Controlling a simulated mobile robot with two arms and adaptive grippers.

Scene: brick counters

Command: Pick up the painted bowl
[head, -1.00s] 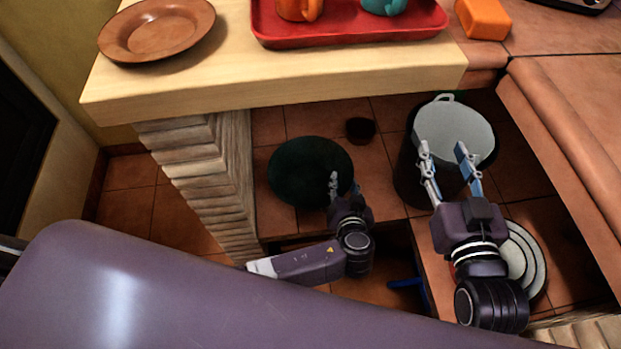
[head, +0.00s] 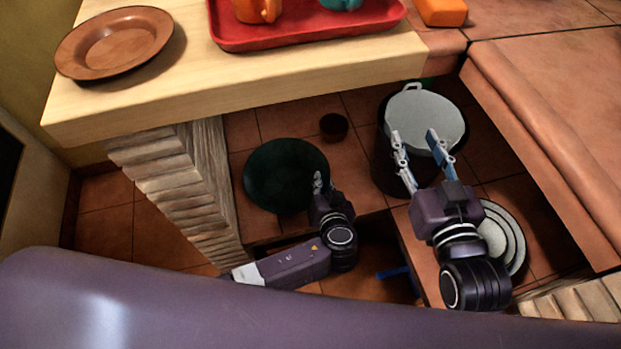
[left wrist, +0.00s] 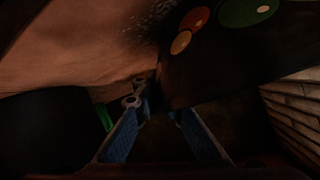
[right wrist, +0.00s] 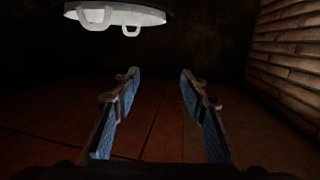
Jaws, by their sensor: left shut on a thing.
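The painted bowl (head: 280,172) shows dark green in the head view, on the tiled lower shelf. In the left wrist view the bowl's dark outside (left wrist: 225,60) with coloured round spots fills the upper right. My left gripper (head: 318,182) is at the bowl's right near rim. In the left wrist view its fingers (left wrist: 160,108) are shut on the bowl's edge, which runs down between them. Whether the bowl is clear of the shelf cannot be told. My right gripper (head: 415,136) is open and empty in front of the pot; its spread fingers (right wrist: 158,85) also show in the right wrist view.
A lidded pot (head: 424,122) stands right of the bowl, with a small dark cup (head: 334,127) between them. Plates (head: 504,238) lie beside my right arm. The wooden counter (head: 150,97) overhangs the shelf, bearing a brown plate (head: 114,43) and red tray (head: 310,37). A stone pillar (head: 180,185) stands left.

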